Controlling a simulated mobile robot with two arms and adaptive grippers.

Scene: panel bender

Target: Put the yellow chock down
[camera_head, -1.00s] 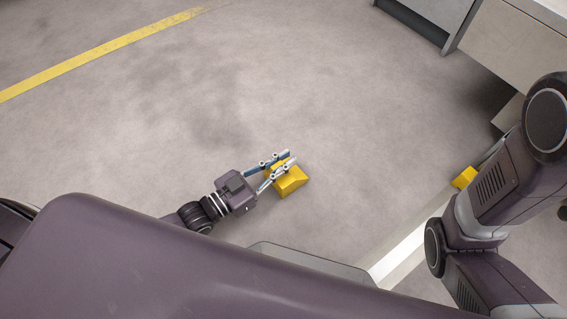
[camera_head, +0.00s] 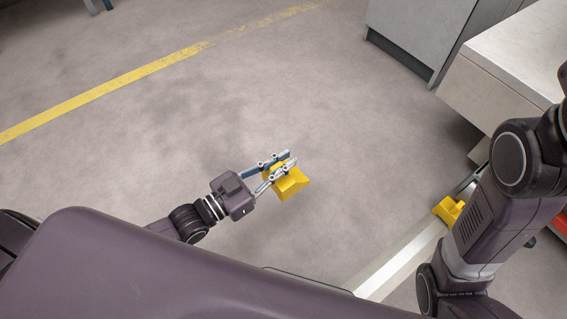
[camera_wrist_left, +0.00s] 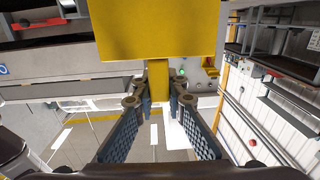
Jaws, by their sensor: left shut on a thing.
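The yellow chock (camera_head: 291,184) is held in my left gripper (camera_head: 277,170), whose two fingers are closed on it. In the head view it shows against the grey floor, apart from any machine or table. In the left wrist view the chock (camera_wrist_left: 158,30) fills the top middle, with a narrower yellow part between the fingers of my left gripper (camera_wrist_left: 160,100). How high the chock is above the floor I cannot tell. My right arm shows at the right of the head view, but its gripper is not visible.
Another yellow object (camera_head: 447,209) lies at the right, partly behind my right arm. A pale strip (camera_head: 400,262) runs along the floor near it. Grey cabinets (camera_head: 425,35) and a light bench (camera_head: 510,70) stand at the upper right. The floor (camera_head: 340,110) beyond the gripper is clear.

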